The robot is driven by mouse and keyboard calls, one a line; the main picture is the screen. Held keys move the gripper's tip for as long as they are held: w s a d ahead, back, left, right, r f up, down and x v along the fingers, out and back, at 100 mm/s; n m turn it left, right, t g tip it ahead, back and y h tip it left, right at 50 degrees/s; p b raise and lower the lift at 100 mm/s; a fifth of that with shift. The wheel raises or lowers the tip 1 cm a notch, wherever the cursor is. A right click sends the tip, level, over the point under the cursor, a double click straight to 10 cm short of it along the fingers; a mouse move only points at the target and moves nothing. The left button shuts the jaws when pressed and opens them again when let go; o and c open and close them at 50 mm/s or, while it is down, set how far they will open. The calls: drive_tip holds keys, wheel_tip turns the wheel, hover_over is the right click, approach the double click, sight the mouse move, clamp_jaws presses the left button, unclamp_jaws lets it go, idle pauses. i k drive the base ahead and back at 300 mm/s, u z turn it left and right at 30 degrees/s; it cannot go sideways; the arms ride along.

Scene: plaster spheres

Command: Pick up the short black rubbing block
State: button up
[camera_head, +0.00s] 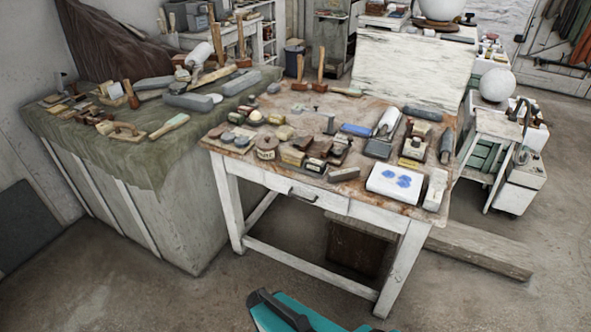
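The worktable (222,148) holds many small blocks and tools. A small dark block (316,165) lies near its front edge, among brown and tan blocks; it may be the short black rubbing block, but it is too small to be sure. Other dark blocks lie at the right: a squarish dark grey one (378,148), a long one (445,146) near the right edge and another long one (423,113) at the back. My gripper is not in view; only a teal and black part of my own body shows at the bottom edge.
A grey block (343,174) and a white tray with blue patches (381,187) lie at the table's front. A cloth-covered bench (60,125) with tools adjoins at the left. A plank (480,252) lies at the right. The floor (160,290) in front is clear.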

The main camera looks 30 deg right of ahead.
sight(316, 165)
drive_tip(key=z, duration=0.15)
drive_tip(key=k, duration=0.15)
drive_tip(key=u, duration=1.75)
drive_tip(key=k, duration=1.3)
drive_tip(key=z, duration=0.65)
drive_tip(key=i, duration=1.55)
drive_tip(key=z, duration=0.1)
